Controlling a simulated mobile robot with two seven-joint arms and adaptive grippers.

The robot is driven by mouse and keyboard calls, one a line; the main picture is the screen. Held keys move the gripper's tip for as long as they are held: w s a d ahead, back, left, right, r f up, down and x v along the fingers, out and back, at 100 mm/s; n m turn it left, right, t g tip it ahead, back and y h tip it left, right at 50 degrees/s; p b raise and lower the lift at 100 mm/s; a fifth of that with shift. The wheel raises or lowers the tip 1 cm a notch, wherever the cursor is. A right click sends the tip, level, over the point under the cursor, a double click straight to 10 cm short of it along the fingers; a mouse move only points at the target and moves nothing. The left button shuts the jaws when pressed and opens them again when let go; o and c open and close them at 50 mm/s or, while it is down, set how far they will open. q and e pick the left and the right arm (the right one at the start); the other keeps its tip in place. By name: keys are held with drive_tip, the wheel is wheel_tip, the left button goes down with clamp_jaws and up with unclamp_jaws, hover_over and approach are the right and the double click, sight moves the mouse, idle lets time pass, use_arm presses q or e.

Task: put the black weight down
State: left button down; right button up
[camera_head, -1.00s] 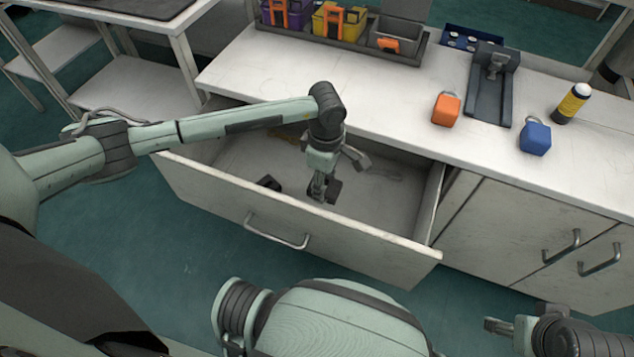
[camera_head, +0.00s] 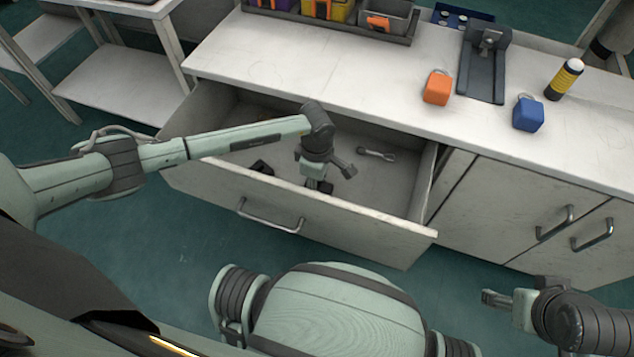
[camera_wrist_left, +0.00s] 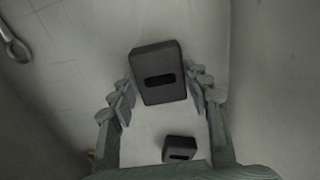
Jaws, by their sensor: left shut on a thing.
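My left gripper (camera_head: 318,184) reaches down into the open drawer (camera_head: 400,215). It is shut on a black weight (camera_wrist_left: 158,72), a dark block with a slot in its face, which sits between the fingers in the left wrist view. In the head view the held weight (camera_head: 325,187) is partly hidden by the gripper and the drawer front. Whether it touches the drawer floor, I cannot tell. A second dark slotted block (camera_wrist_left: 180,149) lies near it; it also shows in the head view (camera_head: 262,167). My right gripper (camera_head: 496,298) is at the lower right, away from the drawer.
A metal wrench (camera_head: 376,152) lies on the drawer floor to the right. On the white counter (camera_head: 300,75) stand an orange block (camera_head: 437,88), a blue block (camera_head: 528,114), a dark stand (camera_head: 485,75), a yellow-black bottle (camera_head: 564,80) and a grey tray (camera_head: 330,30) with bins.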

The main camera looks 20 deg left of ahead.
drive_tip(key=shift+w+a+f, duration=0.1)
drive_tip(key=shift+a, duration=0.05)
drive_tip(key=shift+w, duration=0.1)
use_arm(q)
drive_tip(key=c, duration=0.7)
unclamp_jaws()
drive_tip(key=shift+c, duration=0.2)
use_arm(e)
drive_tip(key=shift+w+a, duration=0.2)
drive_tip(key=shift+w, duration=0.05)
